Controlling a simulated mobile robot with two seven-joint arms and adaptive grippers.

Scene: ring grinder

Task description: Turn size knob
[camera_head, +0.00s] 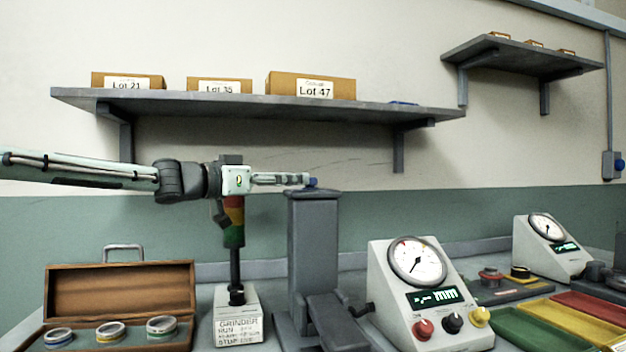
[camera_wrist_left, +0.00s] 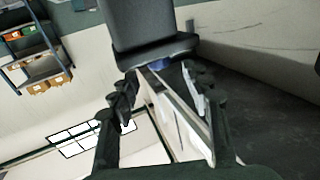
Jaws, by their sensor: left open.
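A grey column (camera_head: 312,240) stands upright on the bench with a small blue knob (camera_head: 311,182) on its top. My left gripper (camera_head: 306,179) reaches in level from the left, and its fingertips are at the blue knob. In the left wrist view the blue knob (camera_wrist_left: 158,64) shows just beyond the tips of the open fingers (camera_wrist_left: 163,72), partly hidden. I cannot tell whether the fingers touch it. A gauge box (camera_head: 385,300) right of the column carries red (camera_head: 423,329), black (camera_head: 453,322) and yellow (camera_head: 480,317) knobs. No knob label is readable. My right gripper is not in view.
A signal lamp (camera_head: 234,225) on a labelled base stands below my left wrist. An open wooden case (camera_head: 120,285) with rings is at the left. A wall shelf (camera_head: 260,104) with boxes hangs above the arm. Coloured trays (camera_head: 540,325) and a second gauge (camera_head: 545,240) are at the right.

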